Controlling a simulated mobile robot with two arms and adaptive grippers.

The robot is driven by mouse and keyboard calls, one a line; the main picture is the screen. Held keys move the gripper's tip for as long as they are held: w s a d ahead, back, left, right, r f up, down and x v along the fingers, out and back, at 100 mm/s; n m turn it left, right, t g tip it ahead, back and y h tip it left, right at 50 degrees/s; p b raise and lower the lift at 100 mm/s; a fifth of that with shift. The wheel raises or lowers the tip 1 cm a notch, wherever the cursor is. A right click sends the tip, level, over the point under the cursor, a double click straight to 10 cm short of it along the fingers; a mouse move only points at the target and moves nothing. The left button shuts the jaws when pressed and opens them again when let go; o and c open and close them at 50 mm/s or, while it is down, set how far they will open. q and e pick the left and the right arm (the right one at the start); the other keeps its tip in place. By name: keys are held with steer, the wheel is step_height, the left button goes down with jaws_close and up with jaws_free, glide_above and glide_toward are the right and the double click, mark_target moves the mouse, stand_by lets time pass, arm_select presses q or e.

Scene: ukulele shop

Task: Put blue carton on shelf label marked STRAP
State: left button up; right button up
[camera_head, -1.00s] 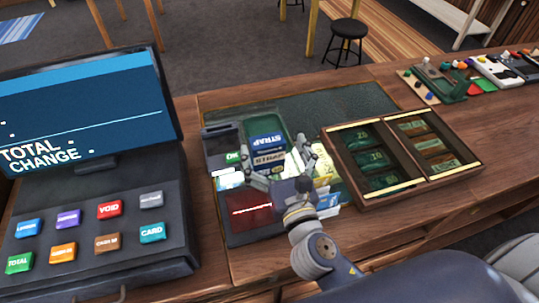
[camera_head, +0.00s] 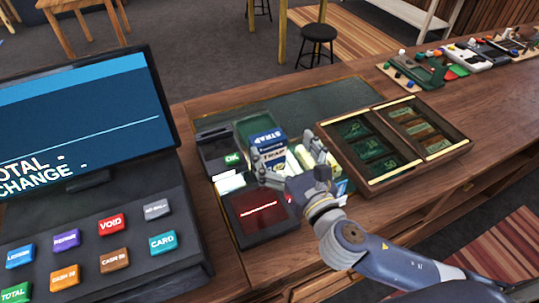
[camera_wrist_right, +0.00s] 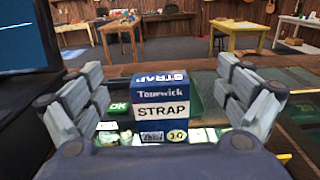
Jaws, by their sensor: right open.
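The blue carton (camera_head: 266,140) stands upright on the counter, beside the dark card reader. Its top and white front band read STRAP. It also shows in the wrist view (camera_wrist_right: 161,88), upright, with "Tunewick" above the band. My right gripper (camera_head: 289,161) is open on the near side of the carton. In the wrist view the fingers (camera_wrist_right: 160,100) stand wide apart, one to each side of the carton, with visible gaps. I cannot make out a separate shelf label marked STRAP. My left gripper is not in view.
A cash register (camera_head: 90,200) stands at the left. A card reader (camera_head: 218,150) and a dark red-topped box (camera_head: 258,212) sit close to the carton. A wooden banknote tray (camera_head: 398,140) lies to the right. The green mat (camera_head: 300,105) behind is mostly clear.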

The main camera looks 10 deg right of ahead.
mark_target(271, 145)
step_height(271, 145, down, 4)
steer(key=shift+a+r, duration=0.1)
steer(key=shift+r, duration=0.15)
steer(key=shift+w+a+r, duration=0.1)
steer(key=shift+w+r, duration=0.05)
steer(key=shift+w, duration=0.15)
steer(key=shift+w+a, duration=0.1)
steer(key=shift+w, duration=0.4)
steer(key=w+p, duration=0.1)
steer(key=w, duration=0.1)
steer(key=w+a, duration=0.1)
steer(key=w, duration=0.2)
steer(key=shift+p, duration=0.35)
steer(key=shift+w+a, duration=0.1)
steer(key=shift+w, duration=0.3)
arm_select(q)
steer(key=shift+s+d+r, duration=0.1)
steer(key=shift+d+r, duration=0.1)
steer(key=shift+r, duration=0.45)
